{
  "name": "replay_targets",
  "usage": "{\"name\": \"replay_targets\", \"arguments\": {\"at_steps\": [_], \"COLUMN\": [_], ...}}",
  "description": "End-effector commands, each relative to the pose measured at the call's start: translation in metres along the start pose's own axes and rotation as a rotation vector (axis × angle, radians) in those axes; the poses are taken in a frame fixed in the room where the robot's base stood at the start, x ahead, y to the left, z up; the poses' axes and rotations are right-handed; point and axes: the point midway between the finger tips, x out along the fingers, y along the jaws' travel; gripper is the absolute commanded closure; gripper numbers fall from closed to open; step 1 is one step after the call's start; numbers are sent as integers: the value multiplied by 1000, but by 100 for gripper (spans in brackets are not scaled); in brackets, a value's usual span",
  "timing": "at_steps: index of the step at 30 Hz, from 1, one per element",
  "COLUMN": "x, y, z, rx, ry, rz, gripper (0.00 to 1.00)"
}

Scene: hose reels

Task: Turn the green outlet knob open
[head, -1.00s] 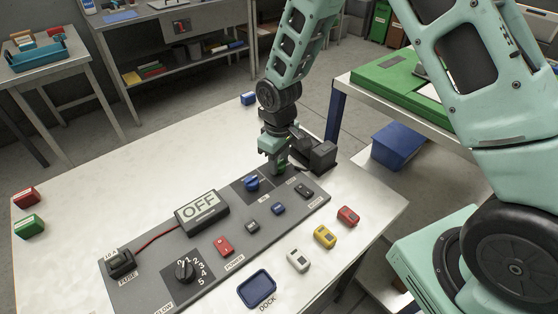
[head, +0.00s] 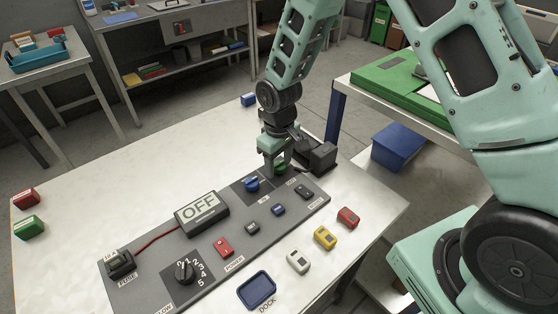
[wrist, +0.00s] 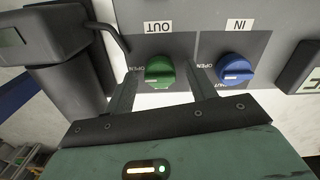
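The green outlet knob (wrist: 159,72) sits on the grey panel below the "OUT" label in the wrist view, with an "OPEN" label at its left and a pale mark on its lower face. My gripper (wrist: 162,78) is open. Its two fingers stand on either side of the green knob, with gaps visible on both sides. In the head view my gripper (head: 279,172) is over the panel's far right end, and the green knob (head: 281,168) is mostly hidden by the fingers.
The blue "IN" knob (wrist: 237,69) is close to the right finger in the wrist view. A dark block-like device (head: 318,157) stands beside the gripper. The panel also carries an "OFF" display (head: 202,211), a black dial (head: 184,270) and a red switch (head: 224,246).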

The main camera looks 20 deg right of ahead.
Motion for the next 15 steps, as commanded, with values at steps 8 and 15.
{"name": "replay_targets", "arguments": {"at_steps": [8,15], "x": [-16,-68], "y": [0,1], "z": [-1,-1], "rx": [-1,1], "ry": [3,7], "rz": [0,2], "gripper": [44,44]}}
